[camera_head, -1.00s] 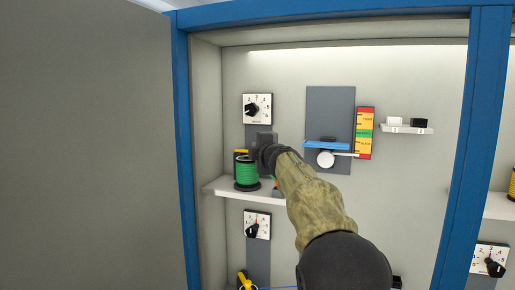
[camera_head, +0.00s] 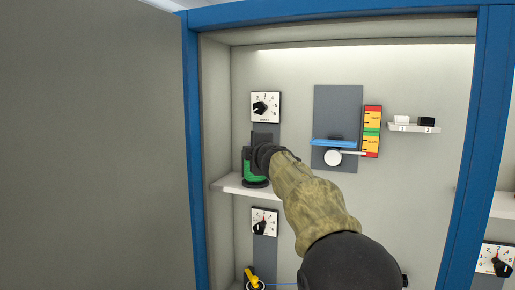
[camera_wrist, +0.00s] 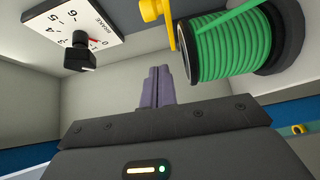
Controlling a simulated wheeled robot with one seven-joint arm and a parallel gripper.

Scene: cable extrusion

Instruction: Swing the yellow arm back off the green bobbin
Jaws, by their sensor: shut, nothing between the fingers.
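The green bobbin (camera_head: 253,170) stands on the shelf at the left of the cabinet in the head view, partly hidden by my gripper (camera_head: 256,143). In the wrist view the bobbin (camera_wrist: 230,45) is large at upper right, wound with green cable between dark flanges. The yellow arm (camera_wrist: 162,14) shows at the top beside the bobbin's left flange; only part of it is in frame. In the head view my gripper hides it. My gripper (camera_wrist: 158,78) is shut and empty, its fingertips below the yellow arm and left of the bobbin. I cannot tell whether they touch the arm.
A brake dial (camera_wrist: 85,30) with a black knob is at upper left in the wrist view. The shelf (camera_head: 229,184) carries the bobbin. A lower dial (camera_head: 264,222) and another yellow part (camera_head: 253,278) sit below. A blue bar (camera_head: 333,142) and coloured scale (camera_head: 371,131) are to the right.

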